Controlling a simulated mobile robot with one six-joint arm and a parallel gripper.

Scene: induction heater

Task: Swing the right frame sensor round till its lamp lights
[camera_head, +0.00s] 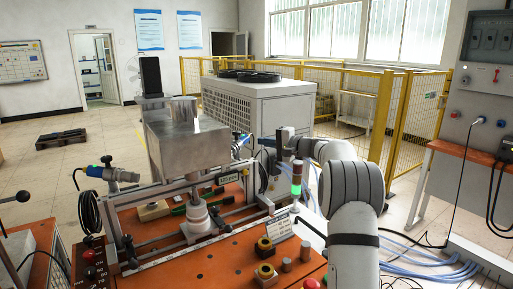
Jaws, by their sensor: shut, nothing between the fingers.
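The right frame sensor (241,140), a small blue and silver part, sits on the far right of the frame, behind the metal box. Its lamp is too small to make out. A similar blue left sensor (110,173) with a cable stands at the left of the frame. My arm comes in from the right and reaches toward the right sensor. My gripper (271,154) is at its end, just right of the sensor, small and partly hidden. It looks shut and empty, and I cannot tell whether it touches the sensor.
A signal tower (296,180) with a green light stands close below my wrist. The metal box (186,142) rises left of the sensor. Black cables hang near the gripper. Yellow fencing (397,115) and a grey cabinet (243,105) stand behind.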

